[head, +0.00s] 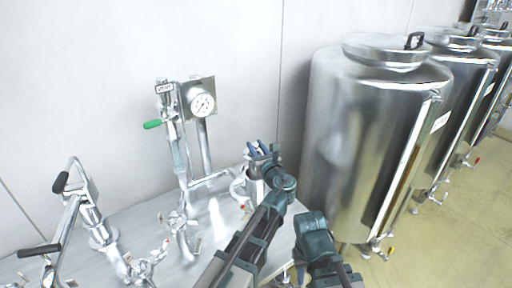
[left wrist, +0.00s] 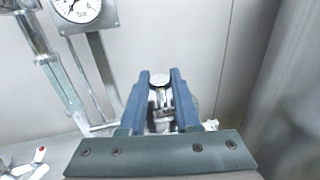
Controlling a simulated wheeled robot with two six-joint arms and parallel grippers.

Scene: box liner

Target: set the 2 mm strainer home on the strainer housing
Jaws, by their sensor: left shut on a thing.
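My left gripper (head: 262,150) is at the right end of the bench, its blue fingers shut on a small shiny metal piece with a round top (left wrist: 160,80). I cannot tell whether this is the 2 mm strainer; the fingers hide its sides. Below the gripper in the head view is a metal vessel with a pale curved handle (head: 238,190), partly hidden by my arm. An angled metal pipe fitting (head: 103,238) with black-handled levers stands at the left of the bench; I cannot tell whether it is the strainer housing. My right gripper is not visible; only part of that arm shows.
A pressure gauge (head: 202,102) on an upright pipe stand, with a green-handled valve (head: 153,124), rises from the bench's middle. Small valves (head: 180,220) stand at its front. Large steel tanks (head: 365,140) stand close on the right. A pale wall is behind.

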